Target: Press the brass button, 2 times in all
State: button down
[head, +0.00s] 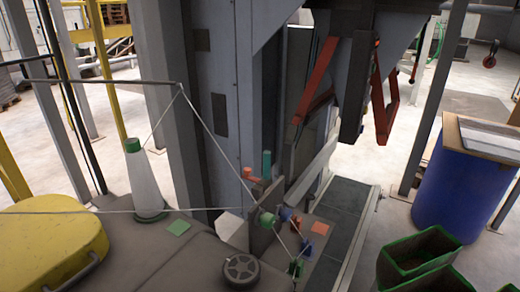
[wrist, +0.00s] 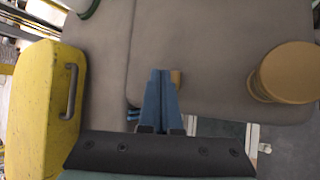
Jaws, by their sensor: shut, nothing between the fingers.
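In the wrist view my gripper (wrist: 161,72) points away from the camera over a grey-brown surface. Its two blue fingers are together with nothing between them. A small brass-coloured piece (wrist: 177,78) shows just right of the fingertips, partly hidden behind them. It may be the brass button; I cannot tell whether the fingers touch it. A larger brass-coloured round cylinder (wrist: 285,72) stands further right, apart from the fingers. In the head view I cannot make out my gripper or a brass button.
A yellow case (head: 50,235) with a handle lies at left; it also shows in the wrist view (wrist: 35,100). A white cone (head: 145,180), a dark wheel (head: 241,270) and coloured fittings (head: 268,220) are on the grey surface. A blue drum (head: 450,190) and green bins (head: 420,258) stand right.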

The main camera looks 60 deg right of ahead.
jog(key=shift+f, duration=0.5)
dwell(0.3)
jog(key=shift+r, duration=0.1)
jog(key=shift+r+p, duration=0.9)
jog(key=shift+p, duration=0.55)
notch_tip(320, 180, up, 6)
jog(key=p, duration=0.8)
dwell(2.1)
